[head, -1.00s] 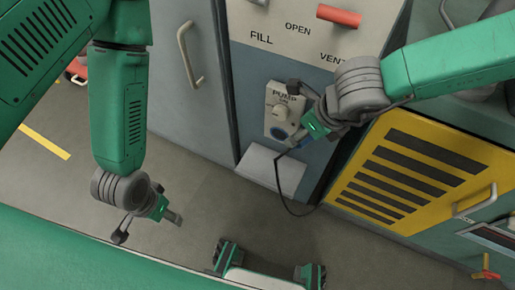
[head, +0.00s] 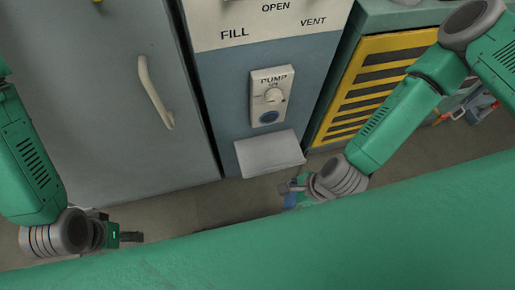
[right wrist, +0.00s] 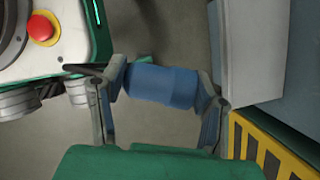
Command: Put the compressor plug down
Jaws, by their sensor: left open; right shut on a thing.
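The compressor plug is a blue cylinder (right wrist: 160,85) with a black cable end at its left in the right wrist view. My right gripper (right wrist: 162,80) is shut on it, one finger at each end. In the head view the plug (head: 290,200) shows small and partly hidden by my right gripper (head: 291,190), low in front of the cabinet. The pump panel (head: 270,97) has a knob and a dark blue round socket, with nothing in it. My left gripper (head: 132,237) is open and empty at lower left.
A pale grey ledge (head: 270,153) juts out below the pump panel; it also shows in the right wrist view (right wrist: 240,40). A yellow grille (head: 372,75) stands at right. A grey door with a handle (head: 155,95) is at left. Grey floor is free below.

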